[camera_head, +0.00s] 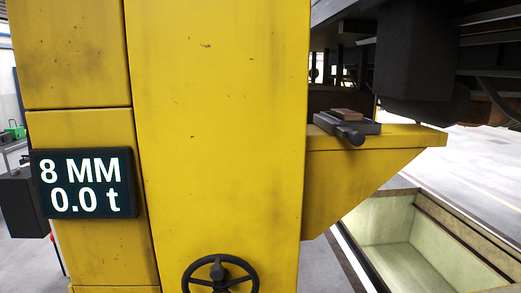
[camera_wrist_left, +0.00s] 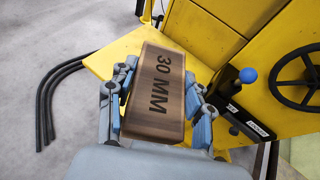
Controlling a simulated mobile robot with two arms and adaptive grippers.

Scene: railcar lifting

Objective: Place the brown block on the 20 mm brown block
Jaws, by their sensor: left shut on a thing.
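A brown wooden block (camera_wrist_left: 160,88) marked "30 MM" fills the middle of the left wrist view. My left gripper (camera_wrist_left: 157,110) is shut on it, with blue-grey fingers along its two long sides. In the head view a thin brown block (camera_head: 346,114) lies flat on a dark grey pad (camera_head: 358,125) on the yellow bracket (camera_head: 400,135). No marking can be read on that block. Neither of my grippers shows in the head view, and the held block is not seen there.
A yellow column (camera_head: 220,110) fills much of the head view. It carries a display (camera_head: 84,183) reading "8 MM 0.0 t" and a handwheel (camera_head: 220,274). Dark railcar parts (camera_head: 415,60) hang above the bracket. An open pit (camera_head: 405,245) lies below at right.

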